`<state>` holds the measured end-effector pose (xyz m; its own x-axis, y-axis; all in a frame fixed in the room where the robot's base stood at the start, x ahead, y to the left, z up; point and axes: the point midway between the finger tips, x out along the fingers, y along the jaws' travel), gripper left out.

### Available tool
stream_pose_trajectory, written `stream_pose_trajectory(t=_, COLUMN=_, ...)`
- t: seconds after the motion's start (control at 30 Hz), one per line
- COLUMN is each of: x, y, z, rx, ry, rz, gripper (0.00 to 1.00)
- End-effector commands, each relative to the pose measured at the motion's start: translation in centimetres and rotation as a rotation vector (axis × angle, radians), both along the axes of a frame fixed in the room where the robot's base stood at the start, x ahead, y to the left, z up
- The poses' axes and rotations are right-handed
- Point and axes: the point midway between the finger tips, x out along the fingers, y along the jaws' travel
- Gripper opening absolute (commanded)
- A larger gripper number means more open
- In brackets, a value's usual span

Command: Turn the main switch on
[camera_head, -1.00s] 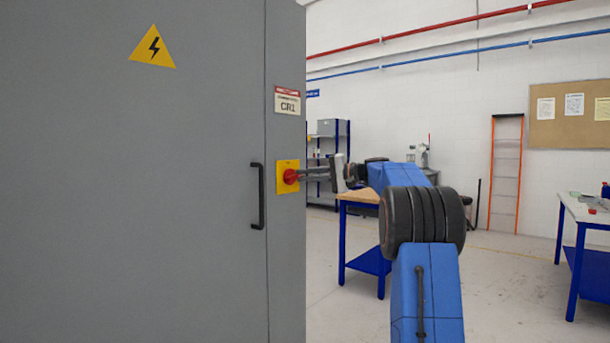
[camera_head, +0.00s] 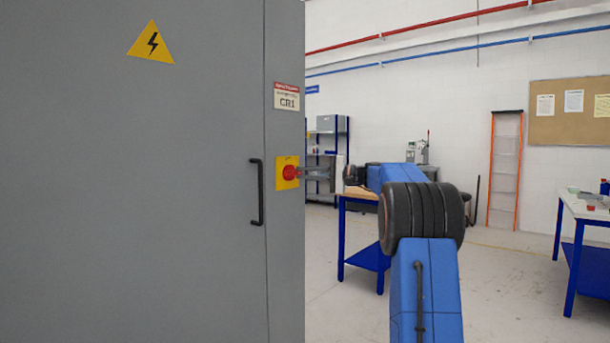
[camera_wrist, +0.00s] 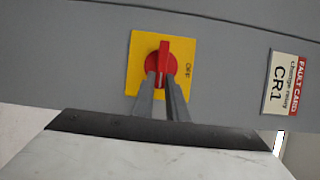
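The main switch is a red rotary knob on a yellow plate (camera_head: 281,184) on the narrow side strip of the grey cabinet. In the wrist view the red handle (camera_wrist: 162,52) lies upright in the picture, with the word OFF on the plate (camera_wrist: 177,89) to its right. My gripper (camera_head: 305,173) reaches the knob from the right. In the wrist view its two grey fingers (camera_wrist: 158,84) stand close on both sides of the handle's lower end and appear shut on it.
The grey cabinet (camera_head: 180,240) fills the left, with a black door handle (camera_head: 258,192) left of the switch. A CR1 card (camera_head: 287,96) is above the switch.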

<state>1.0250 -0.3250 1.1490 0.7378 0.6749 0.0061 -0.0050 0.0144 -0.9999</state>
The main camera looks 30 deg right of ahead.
Motion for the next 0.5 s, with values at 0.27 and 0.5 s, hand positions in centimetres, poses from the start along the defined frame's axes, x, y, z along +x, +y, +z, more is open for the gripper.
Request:
stream_pose_trajectory(t=0.27, x=0.01, y=-0.04, z=-0.06, rx=0.000, ry=0.001, rz=0.000, gripper=0.31)
stream_pose_trajectory(t=0.5, x=-0.62, y=-0.64, z=-0.04, rx=-0.001, ry=0.001, rz=-0.001, gripper=0.31)
